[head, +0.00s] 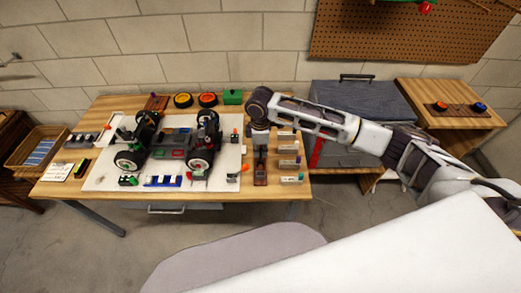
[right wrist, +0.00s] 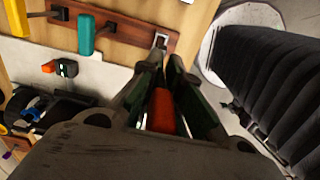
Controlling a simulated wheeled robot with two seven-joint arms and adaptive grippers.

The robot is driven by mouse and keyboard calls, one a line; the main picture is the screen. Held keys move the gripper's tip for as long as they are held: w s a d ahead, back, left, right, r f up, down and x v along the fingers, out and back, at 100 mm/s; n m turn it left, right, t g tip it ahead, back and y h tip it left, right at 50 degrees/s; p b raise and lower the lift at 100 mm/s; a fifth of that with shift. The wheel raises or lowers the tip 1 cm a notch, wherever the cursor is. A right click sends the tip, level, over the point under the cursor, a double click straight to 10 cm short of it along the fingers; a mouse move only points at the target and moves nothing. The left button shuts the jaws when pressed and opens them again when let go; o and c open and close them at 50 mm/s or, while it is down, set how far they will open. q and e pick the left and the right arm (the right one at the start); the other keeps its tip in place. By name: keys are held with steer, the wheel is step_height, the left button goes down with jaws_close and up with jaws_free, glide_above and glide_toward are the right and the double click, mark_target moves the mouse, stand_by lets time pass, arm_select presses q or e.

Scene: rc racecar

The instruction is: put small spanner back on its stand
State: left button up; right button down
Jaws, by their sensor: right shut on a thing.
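My right gripper (head: 260,150) is over the right part of the table, just above a reddish-brown wooden stand (head: 260,179). In the right wrist view, my right gripper (right wrist: 167,85) is shut on a red-orange handle (right wrist: 162,112), which I take to be the small spanner. The fingers hide much of it. The stand (right wrist: 140,34) lies just beyond the fingertips. A grey metal piece (right wrist: 160,41) shows at its near end; I cannot tell if it belongs to the spanner or the stand. A teal-handled tool (right wrist: 86,36) is on the stand's other part. My left gripper is not in view.
A toy car chassis (head: 175,142) with black wheels stands on a white mat (head: 105,177) left of the gripper. Small labelled racks (head: 289,160) line the table's right side. A grey case (head: 345,105) and a side table (head: 440,92) stand further right.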

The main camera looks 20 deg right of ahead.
mark_target(260, 162)
stand_by(0.3)
steer(key=shift+r+p, duration=0.1)
steer(key=shift+p, duration=0.7)
steer(key=shift+f, duration=0.65)
steer(key=shift+f+b, duration=0.7)
steer(key=shift+f, duration=1.35)
steer(key=shift+p, duration=1.65)
steer(key=shift+f+b, duration=0.3)
steer(key=shift+f, duration=1.05)
stand_by(1.2)
